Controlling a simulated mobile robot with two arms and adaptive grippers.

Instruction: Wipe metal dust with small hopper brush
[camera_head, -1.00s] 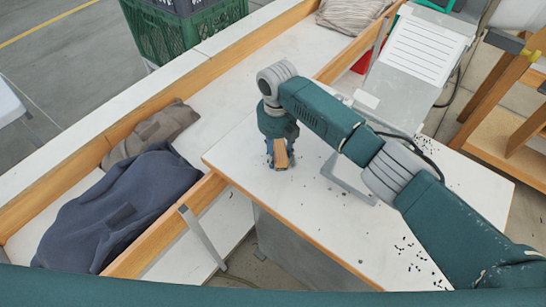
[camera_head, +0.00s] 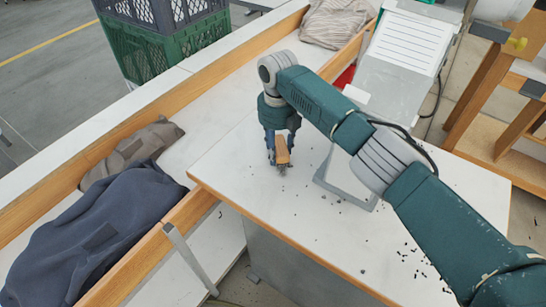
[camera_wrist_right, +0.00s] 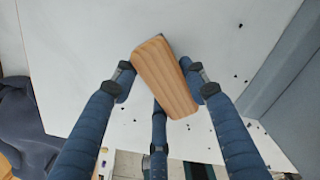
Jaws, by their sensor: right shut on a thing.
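The small hopper brush (camera_head: 282,150) has a wooden block and is held in my right gripper (camera_head: 277,158). In the right wrist view the wooden block (camera_wrist_right: 165,78) sits between the blue fingers of my right gripper (camera_wrist_right: 162,85). Its bristles are hidden there; in the head view its lower end is at or just above the white table top (camera_head: 240,165), and I cannot tell if it touches. Dark metal dust (camera_head: 410,258) lies scattered on the table, thickest toward the near right. My left gripper is not in view.
A wood-edged white bench with dark clothing (camera_head: 85,235) lies to the left. A green crate (camera_head: 165,45) stands at the back left. The table's left part is mostly clear.

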